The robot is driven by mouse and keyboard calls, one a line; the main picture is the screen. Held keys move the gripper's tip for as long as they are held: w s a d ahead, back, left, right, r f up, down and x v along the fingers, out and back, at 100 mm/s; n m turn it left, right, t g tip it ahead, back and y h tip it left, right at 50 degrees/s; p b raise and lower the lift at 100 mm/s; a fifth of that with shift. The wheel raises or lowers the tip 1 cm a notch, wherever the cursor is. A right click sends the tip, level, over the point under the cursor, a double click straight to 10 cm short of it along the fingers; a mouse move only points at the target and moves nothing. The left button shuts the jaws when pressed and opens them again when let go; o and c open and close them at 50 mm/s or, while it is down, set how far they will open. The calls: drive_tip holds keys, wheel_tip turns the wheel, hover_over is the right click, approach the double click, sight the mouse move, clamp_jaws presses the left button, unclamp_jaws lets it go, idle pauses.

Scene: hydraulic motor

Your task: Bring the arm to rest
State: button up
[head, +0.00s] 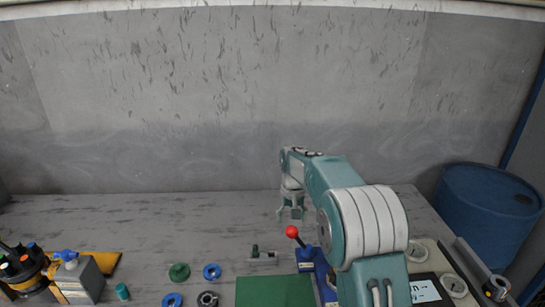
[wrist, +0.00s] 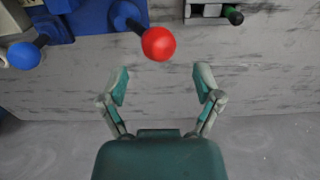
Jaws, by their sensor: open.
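My arm reaches out from the lower right of the head view over the grey bench. My gripper (head: 291,213) hangs at its end, near the bench's far part. In the wrist view my gripper (wrist: 162,90) shows two fingers spread wide apart, with nothing between them. A lever with a red ball knob (wrist: 158,44) lies beyond the fingertips in the wrist view, on a blue device (wrist: 88,15). In the head view the red knob (head: 291,231) is just below my gripper, apart from it in the picture.
Green (head: 179,272) and blue rings (head: 212,272), a small fitting (head: 262,254) and a green mat (head: 275,291) lie on the bench. Bottles in a holder (head: 24,268) stand at left. A gauge panel (head: 440,271) and blue barrel (head: 487,215) are at right. The far left bench is clear.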

drive_tip(key=s+d+r+t, duration=0.1)
drive_tip(key=s+d+r, duration=0.1)
drive_tip(key=s+r, duration=0.55)
drive_tip(key=s+d+r+t, duration=0.2)
drive_tip(key=s+r, duration=0.5)
drive_tip(key=s, duration=0.2)
drive_tip(key=s+d+f+t, duration=0.1)
drive_tip(key=s+t, duration=0.1)
drive_tip(key=s, duration=1.8)
drive_tip(key=shift+s+d+f+t, duration=0.2)
drive_tip(key=shift+d+f+t, duration=0.1)
drive_tip(key=shift+d+f, duration=0.1)
